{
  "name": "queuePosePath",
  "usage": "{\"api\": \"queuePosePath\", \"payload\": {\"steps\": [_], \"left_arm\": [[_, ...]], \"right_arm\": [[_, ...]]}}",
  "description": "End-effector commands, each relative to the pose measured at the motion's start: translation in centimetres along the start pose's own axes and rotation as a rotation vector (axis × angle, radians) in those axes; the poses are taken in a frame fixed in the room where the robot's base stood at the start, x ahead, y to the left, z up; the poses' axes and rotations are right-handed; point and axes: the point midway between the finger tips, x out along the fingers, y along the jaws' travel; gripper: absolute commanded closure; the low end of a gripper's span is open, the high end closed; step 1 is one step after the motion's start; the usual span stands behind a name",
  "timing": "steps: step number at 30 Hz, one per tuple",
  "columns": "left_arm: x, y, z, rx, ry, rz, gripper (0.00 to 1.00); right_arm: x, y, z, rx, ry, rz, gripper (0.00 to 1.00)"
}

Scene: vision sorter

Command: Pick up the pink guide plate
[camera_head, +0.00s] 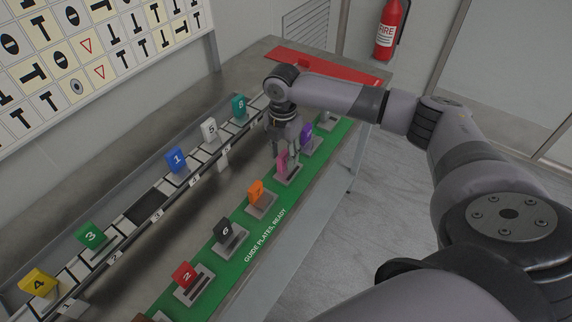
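The pink guide plate (281,166) stands upright in a grey holder (289,176) on the green strip. My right gripper (284,153) points down at the pink plate, with its fingers around or just in front of the plate's upper part. The fingers hide part of the plate, and I cannot tell whether they touch it or are closed on it. My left gripper is not in view.
On the green strip (228,271), a purple plate (306,135) stands just beyond the pink one and an orange plate (256,191) just nearer. Black (225,229) and red (184,274) plates follow. A rail with numbered plates, including a blue one (176,160), runs along the left.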

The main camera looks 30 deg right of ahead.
Motion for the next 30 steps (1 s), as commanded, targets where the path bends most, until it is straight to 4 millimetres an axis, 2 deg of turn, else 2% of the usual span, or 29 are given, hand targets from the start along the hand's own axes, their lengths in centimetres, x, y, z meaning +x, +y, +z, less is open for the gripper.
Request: {"api": "queuePosePath", "payload": {"steps": [7, 24, 30], "left_arm": [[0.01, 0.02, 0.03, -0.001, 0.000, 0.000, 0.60], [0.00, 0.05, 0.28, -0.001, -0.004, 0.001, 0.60], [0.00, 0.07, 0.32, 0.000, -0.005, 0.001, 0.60]], "right_arm": [[0.17, 0.02, 0.00, 0.000, 0.000, 0.001, 0.62], [0.12, 0.03, -0.01, -0.001, 0.000, 0.001, 1.00], [0.11, 0.04, -0.01, 0.000, 0.000, 0.001, 1.00]]}}
